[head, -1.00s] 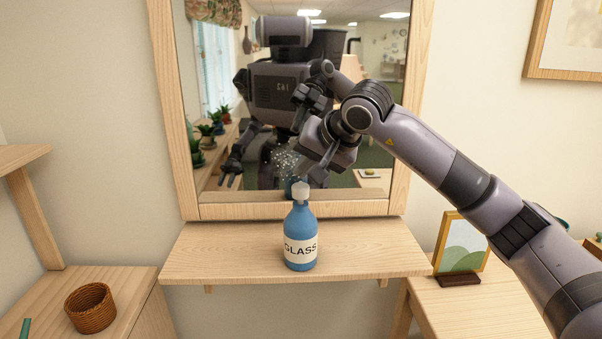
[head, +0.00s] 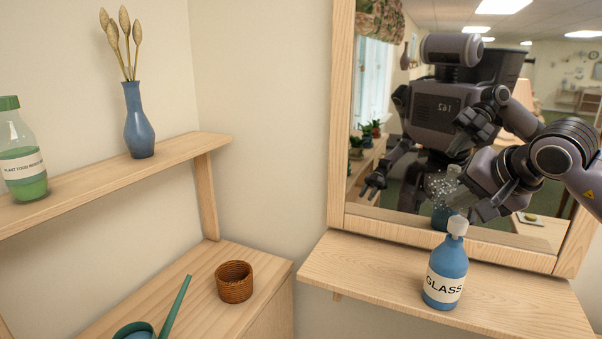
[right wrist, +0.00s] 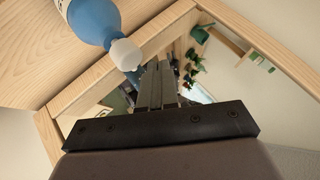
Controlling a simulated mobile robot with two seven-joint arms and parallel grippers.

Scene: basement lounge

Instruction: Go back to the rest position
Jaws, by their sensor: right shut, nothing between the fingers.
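My right gripper (head: 487,208) is in front of the mirror, above and just right of the blue bottle, apart from it. In the right wrist view its fingers (right wrist: 158,78) are shut with nothing between them. The blue bottle (head: 443,282), with a white cap and a "GLASS" label, stands upright on the shelf; it also shows in the right wrist view (right wrist: 92,18). A cluster of whitish specks (head: 445,188) marks the mirror (head: 410,215). My left gripper is not directly in view; only its reflection shows at the mirror's lower left.
The wooden shelf (head: 370,270) below the mirror is clear left of the bottle. At left are a wicker basket (head: 234,283), a green watering can (head: 172,310), a blue vase (head: 138,122) with dried stems and a plant food bottle (head: 22,160) on a wall shelf.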

